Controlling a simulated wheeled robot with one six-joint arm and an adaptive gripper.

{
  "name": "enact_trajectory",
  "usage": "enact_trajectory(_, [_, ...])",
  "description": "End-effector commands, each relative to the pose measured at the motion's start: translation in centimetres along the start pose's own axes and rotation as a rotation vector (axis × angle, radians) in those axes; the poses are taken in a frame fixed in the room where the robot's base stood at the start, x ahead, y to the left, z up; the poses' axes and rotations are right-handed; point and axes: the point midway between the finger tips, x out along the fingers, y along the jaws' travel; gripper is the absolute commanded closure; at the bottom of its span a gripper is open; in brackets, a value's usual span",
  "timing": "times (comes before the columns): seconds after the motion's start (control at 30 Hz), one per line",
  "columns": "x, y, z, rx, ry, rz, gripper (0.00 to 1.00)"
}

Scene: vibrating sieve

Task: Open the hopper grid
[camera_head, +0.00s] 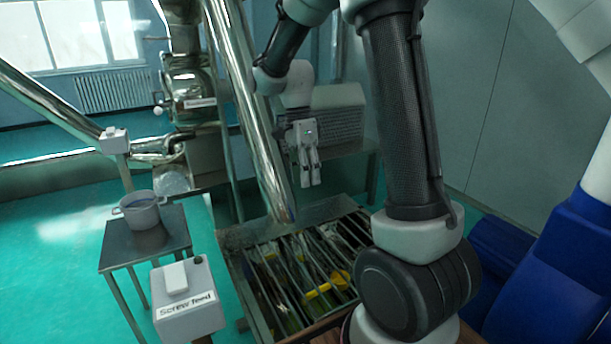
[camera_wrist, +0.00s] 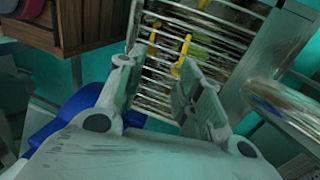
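The hopper grid (camera_head: 262,262) is a set of parallel metal bars across the hopper at bottom centre of the head view. It lies flat, as far as I can see, with yellow pieces showing at the bars. My arm hides its right side. In the wrist view the grid (camera_wrist: 215,22) is at the top, with yellow parts (camera_wrist: 181,55) on or among the bars. My gripper (camera_head: 311,184) is above and behind the grid in the head view, apart from it. In the wrist view the fingers of my gripper (camera_wrist: 156,68) are spread, with nothing between them.
A shiny metal pipe (camera_head: 250,110) slants down to the hopper's back edge, left of my gripper. A box labelled "Screw feed" (camera_head: 188,300) stands at the front left. A pot (camera_head: 139,212) sits on a small metal table (camera_head: 160,240). Green floor (camera_head: 50,260) lies open at left.

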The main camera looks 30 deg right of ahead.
Motion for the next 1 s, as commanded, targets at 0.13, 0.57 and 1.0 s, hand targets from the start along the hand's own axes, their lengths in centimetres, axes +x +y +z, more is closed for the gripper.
enact_trajectory(0.13, [-2.3,-0.1,0.0,0.0,0.0,-0.007,0.65])
enact_trajectory(0.57, [-10.7,-0.1,0.0,0.0,0.0,-0.003,0.65])
enact_trajectory(1.0, [-11.6,0.0,0.0,0.0,0.0,-0.001,0.65])
